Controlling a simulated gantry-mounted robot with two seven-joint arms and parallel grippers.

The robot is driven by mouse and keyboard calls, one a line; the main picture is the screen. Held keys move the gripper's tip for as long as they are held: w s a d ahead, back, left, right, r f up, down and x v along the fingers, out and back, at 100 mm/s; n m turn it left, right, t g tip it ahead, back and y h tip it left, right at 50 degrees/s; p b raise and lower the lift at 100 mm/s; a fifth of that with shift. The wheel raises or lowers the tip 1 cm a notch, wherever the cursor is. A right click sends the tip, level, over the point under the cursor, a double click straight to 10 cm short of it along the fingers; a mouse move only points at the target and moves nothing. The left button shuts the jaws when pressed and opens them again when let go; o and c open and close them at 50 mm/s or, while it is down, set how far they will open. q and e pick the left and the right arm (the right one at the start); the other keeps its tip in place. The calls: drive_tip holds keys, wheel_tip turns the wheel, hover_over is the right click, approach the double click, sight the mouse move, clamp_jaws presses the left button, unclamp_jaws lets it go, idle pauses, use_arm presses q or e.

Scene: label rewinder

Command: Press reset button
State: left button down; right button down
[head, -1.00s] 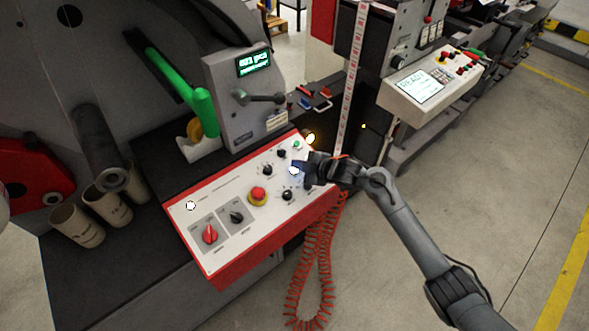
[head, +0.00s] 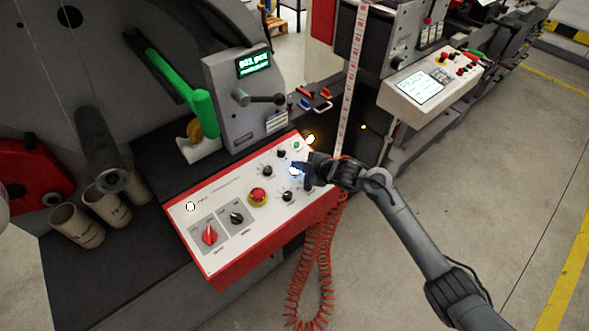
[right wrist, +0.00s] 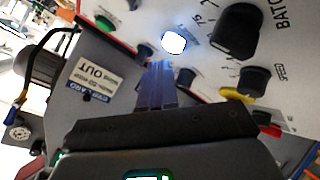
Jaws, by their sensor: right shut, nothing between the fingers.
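The control panel (head: 222,220) is a white sloped face with a red edge, carrying knobs, switches and buttons. A glowing white-blue button (head: 295,171) sits near its right end and shows brightly in the right wrist view (right wrist: 173,43). I cannot read whether it is labelled reset. My right gripper (head: 303,168) is shut and empty, its fingertips right beside the lit button. In the right wrist view the closed fingers (right wrist: 158,72) point at the button, with their tips just below it; contact cannot be told. My left gripper is not in view.
A red emergency stop (head: 258,196), a red rotary switch (head: 210,235) and black knobs share the panel. A green button (head: 297,146) is close by. A coiled red cable (head: 316,265) hangs in front. Cardboard cores (head: 76,226) stand at left. Floor at right is clear.

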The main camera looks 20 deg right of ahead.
idle(0.5)
drive_tip(key=shift+f, duration=0.2)
drive_tip(key=shift+w+f, duration=0.1)
drive_tip(key=shift+f, duration=0.15)
idle(0.3)
drive_tip(key=shift+f+b, duration=0.2)
drive_tip(key=shift+b, duration=0.2)
drive_tip(key=shift+w+a+f, duration=0.1)
drive_tip(key=shift+f, duration=0.1)
idle(0.4)
idle(0.3)
drive_tip(key=shift+r+p, duration=0.7)
drive_tip(key=shift+p, duration=0.05)
drive_tip(key=shift+s+r, duration=0.1)
drive_tip(key=shift+s, duration=0.1)
